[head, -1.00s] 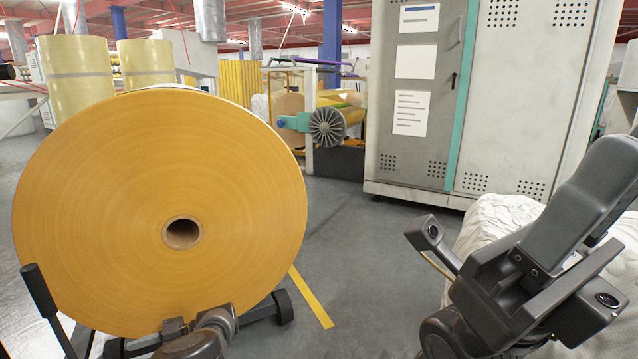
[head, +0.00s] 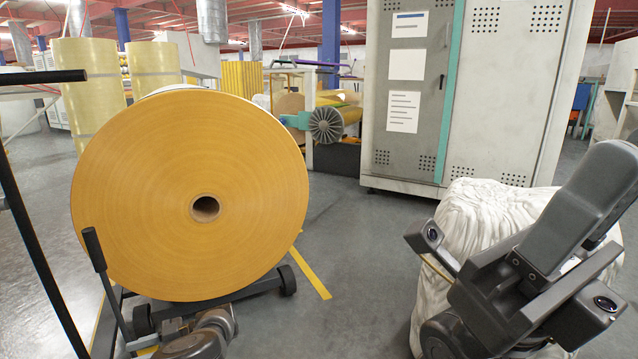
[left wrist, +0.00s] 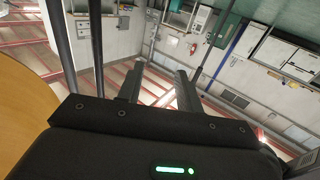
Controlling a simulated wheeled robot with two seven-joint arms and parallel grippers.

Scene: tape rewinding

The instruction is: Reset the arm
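In the left wrist view, the two fingers of my left gripper (left wrist: 158,86) stand apart with nothing between them. The camera looks up at the ceiling and a wall. In the head view, a short part of my left arm shows at the bottom, in front of the big roll's cart; its fingers cannot be made out. Dark links of my right arm are folded at the right, in front of a white sack; no right fingers can be made out. The big yellow tape roll (head: 150,235) stands upright on a black cart (head: 255,292), its core hole facing me.
A white bulging sack (head: 490,212) stands close behind my right arm. A grey cabinet (head: 510,95) is at the back right. A black handle bar (head: 40,78) rises at the left edge. Pale rolls (head: 88,85) stand behind the big roll. Grey floor (head: 365,235) is clear in the middle.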

